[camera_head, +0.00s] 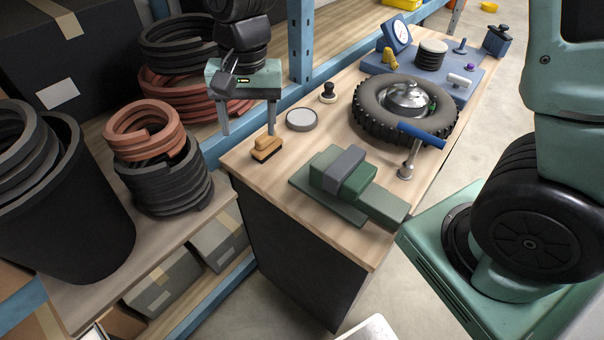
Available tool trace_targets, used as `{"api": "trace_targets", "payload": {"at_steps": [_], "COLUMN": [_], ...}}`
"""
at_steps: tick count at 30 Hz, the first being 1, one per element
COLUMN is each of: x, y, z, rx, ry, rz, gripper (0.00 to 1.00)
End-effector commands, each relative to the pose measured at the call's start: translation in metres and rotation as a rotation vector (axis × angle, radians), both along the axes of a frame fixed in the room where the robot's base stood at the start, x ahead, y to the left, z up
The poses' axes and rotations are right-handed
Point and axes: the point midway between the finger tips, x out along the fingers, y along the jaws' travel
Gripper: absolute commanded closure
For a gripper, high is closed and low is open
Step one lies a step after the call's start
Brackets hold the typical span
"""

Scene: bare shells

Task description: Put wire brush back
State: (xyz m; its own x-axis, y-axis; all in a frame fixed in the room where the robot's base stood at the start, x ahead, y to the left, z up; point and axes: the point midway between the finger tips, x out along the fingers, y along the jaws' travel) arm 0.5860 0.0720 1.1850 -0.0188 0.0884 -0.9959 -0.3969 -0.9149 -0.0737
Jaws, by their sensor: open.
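What looks like the wire brush (267,148), a small tan block with a dark strip, lies on the workbench near its left edge. My gripper (248,132) hangs from above, with its two fingers pointing down and spread apart. Nothing shows between the fingers. The gripper appears just above and behind the brush, its right finger close over the brush in the picture. I cannot tell the exact height gap. The wooden workbench top (330,140) is clear directly around the brush.
A grey round lid (302,120) and a black knob-like stamp (328,93) stand nearby. A green vise-like block (345,175), a tyre (370,110), a blue-handled tool (422,134) and a blue tray (475,92) with several items occupy the bench. A blue rack post (300,45) rises behind.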

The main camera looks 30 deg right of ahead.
Motion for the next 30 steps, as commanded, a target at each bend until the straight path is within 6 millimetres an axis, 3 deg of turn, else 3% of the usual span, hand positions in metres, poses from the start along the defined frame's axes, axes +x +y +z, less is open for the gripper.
{"api": "trace_targets", "payload": {"at_steps": [1,6,9,12,16,26,30], "x": [-0.031,-0.122,-0.160,-0.183,-0.196,-0.197,-0.197], "y": [0.007,0.010,0.004,-0.003,-0.008,-0.008,-0.008], "z": [0.011,0.027,0.028,0.027,0.025,0.025,0.005], "rx": [0.008,0.012,0.000,-0.011,-0.018,-0.019,-0.020], "ry": [-0.016,-0.057,-0.077,-0.089,-0.094,-0.093,-0.093], "rz": [0.150,0.634,0.847,0.990,1.074,1.083,1.082], "gripper": [0.39,0.39,0.39,0.39,0.39,0.39,0.39]}}
